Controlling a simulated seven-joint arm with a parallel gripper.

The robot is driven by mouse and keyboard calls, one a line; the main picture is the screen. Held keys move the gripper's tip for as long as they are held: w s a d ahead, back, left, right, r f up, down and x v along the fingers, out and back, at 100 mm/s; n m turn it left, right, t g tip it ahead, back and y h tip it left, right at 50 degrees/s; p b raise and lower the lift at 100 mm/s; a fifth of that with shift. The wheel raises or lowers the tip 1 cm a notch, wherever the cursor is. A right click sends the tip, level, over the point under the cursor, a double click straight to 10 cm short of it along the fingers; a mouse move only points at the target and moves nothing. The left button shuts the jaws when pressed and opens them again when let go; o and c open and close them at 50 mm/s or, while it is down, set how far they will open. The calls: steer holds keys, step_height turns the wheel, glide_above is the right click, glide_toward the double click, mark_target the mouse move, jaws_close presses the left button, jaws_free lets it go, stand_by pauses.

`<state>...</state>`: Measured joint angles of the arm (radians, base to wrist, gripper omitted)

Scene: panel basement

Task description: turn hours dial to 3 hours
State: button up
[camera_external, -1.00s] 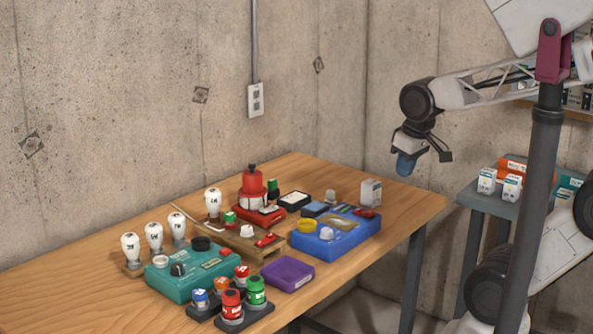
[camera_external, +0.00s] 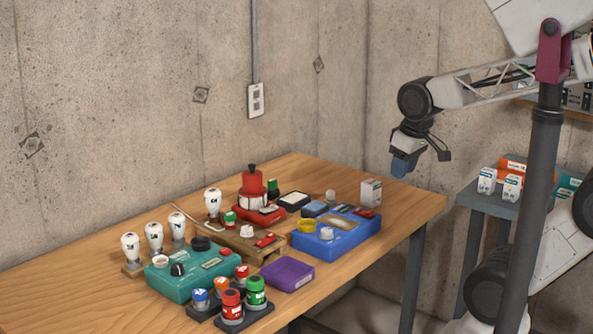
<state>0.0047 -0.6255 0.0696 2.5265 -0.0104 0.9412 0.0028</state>
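A teal panel box (camera_external: 209,285) sits at the front left of the table, with a black knob (camera_external: 178,270), a white round part and a black round part on top. A blue panel box (camera_external: 352,237) sits further right, with a yellow round part (camera_external: 306,226) and a white knob (camera_external: 326,233). Markings are too small to read, so I cannot tell which one is the hours dial or its setting. My gripper (camera_external: 421,161) hangs above the table's right end, apart from every panel. Its fingers look spread, with nothing between them.
A red panel with a red button (camera_external: 252,186) stands at the back. White bulbs (camera_external: 154,236) stand at the left. The table (camera_external: 80,285) is bare at the far left.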

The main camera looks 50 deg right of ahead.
steer(key=shift+o, duration=1.1)
steer(key=shift+w+a, duration=0.1)
steer(key=shift+w, duration=0.3)
steer(key=shift+o, duration=0.9)
steer(key=w+a+n, duration=0.3)
steer(key=w+n, duration=0.1)
steer(key=w, duration=0.4)
steer(key=shift+w+r+n+g, duration=0.15)
steer(key=shift+w+n+g, duration=0.1)
steer(key=shift+n+g, duration=0.15)
steer(key=n+g, duration=0.2)
steer(key=n, duration=1.1)
glide_above(247, 227)
steer(key=f, duration=1)
steer(key=shift+s+d+f, duration=0.15)
steer(key=shift+d+f, duration=0.05)
steer(key=shift+f, duration=0.2)
steer(key=shift+a+f, duration=0.1)
steer(key=shift+a, duration=0.1)
steer(key=shift+f, duration=0.15)
steer(key=shift+f, duration=3.8)
